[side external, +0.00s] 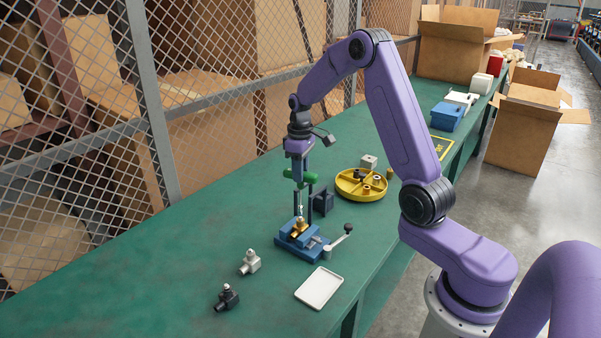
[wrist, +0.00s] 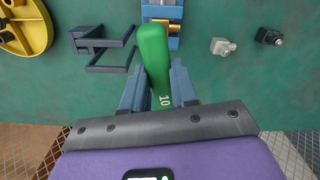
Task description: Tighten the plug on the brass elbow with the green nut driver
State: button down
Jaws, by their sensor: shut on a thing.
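The green nut driver (side external: 300,177) is held upright in my gripper (side external: 299,185). Its shaft points down to the brass elbow (side external: 299,230), with the lower end at or just above the top of the elbow; contact is too small to tell. The brass elbow is clamped in a blue vise (side external: 318,252). The plug cannot be made out apart from the driver tip. In the wrist view the green handle (wrist: 154,55), marked 10, lies between the two blue-grey fingers of my gripper (wrist: 157,88), and part of the vise (wrist: 174,28) shows beyond it.
A grey elbow (side external: 250,262) and a black elbow (side external: 227,297) stand left of the vise. A white tray (side external: 320,288) lies in front. A dark holder (side external: 322,201) and a round yellow tray (side external: 347,190) stand behind. The vise handle (side external: 340,241) sticks out right. A mesh fence borders the bench.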

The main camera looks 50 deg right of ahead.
jog(key=shift+r, duration=3.55)
